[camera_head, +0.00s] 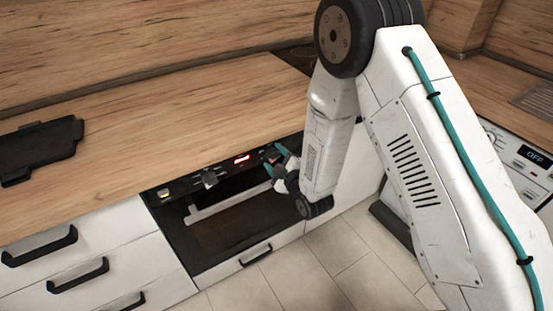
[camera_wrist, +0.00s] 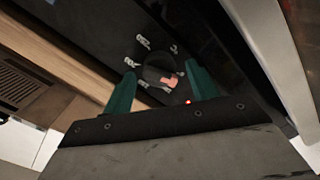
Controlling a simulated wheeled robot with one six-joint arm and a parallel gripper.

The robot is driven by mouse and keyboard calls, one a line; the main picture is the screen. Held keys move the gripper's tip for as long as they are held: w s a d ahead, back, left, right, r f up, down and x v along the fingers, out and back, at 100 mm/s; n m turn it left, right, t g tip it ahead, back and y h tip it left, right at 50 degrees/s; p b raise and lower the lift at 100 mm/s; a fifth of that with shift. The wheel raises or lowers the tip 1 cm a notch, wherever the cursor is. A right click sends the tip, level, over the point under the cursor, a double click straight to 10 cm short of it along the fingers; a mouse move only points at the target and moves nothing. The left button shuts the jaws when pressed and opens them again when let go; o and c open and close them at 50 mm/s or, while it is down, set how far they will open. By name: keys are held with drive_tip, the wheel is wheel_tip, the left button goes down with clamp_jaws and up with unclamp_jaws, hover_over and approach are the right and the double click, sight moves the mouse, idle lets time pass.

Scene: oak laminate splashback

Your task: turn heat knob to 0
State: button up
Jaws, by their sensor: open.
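A dark round knob (camera_wrist: 154,72) with a pinkish-orange mark sits on the black oven panel in the wrist view. White markings ring it, too small and tilted to read surely. My gripper (camera_wrist: 161,74) is open, with its two green fingers on either side of the knob; whether they touch it I cannot tell. In the head view my gripper (camera_head: 275,157) is at the right end of the oven's control panel, and its fingers and my arm largely hide the knob there.
The oven (camera_head: 235,225) has a pale bar handle (camera_head: 225,203), a red-lit display (camera_head: 242,160) and other knobs (camera_head: 209,180) to the left. Drawers with black handles (camera_head: 40,247) stand left. A black tray-like object (camera_head: 38,147) lies on the wooden worktop (camera_head: 180,110).

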drive_tip(key=v, duration=0.7)
drive_tip(key=shift+s+d, duration=0.25)
drive_tip(key=shift+s, duration=0.05)
drive_tip(key=s+d+f+m+g+h, duration=0.25)
drive_tip(key=f+g, duration=0.25)
drive_tip(key=f, duration=0.4)
drive_tip(key=s+d+r+m+g+h, duration=0.2)
drive_tip(key=s+d+m+g+h, duration=0.2)
drive_tip(key=g, duration=0.1)
drive_tip(key=s+d+r+m+g, duration=0.1)
drive_tip(key=s+d+r+m, duration=0.2)
drive_tip(key=s+d+r, duration=0.2)
drive_tip(key=s+d+r+m+g+h, duration=0.1)
drive_tip(key=s+d+r+m, duration=0.3)
drive_tip(key=s+r, duration=0.6)
drive_tip(key=s+d+r+m+g+h, duration=0.1)
drive_tip(key=s+d+r+m, duration=0.2)
drive_tip(key=s+d+r, duration=0.5)
drive_tip(key=shift+s+r, duration=0.35)
drive_tip(key=shift+r, duration=5.7)
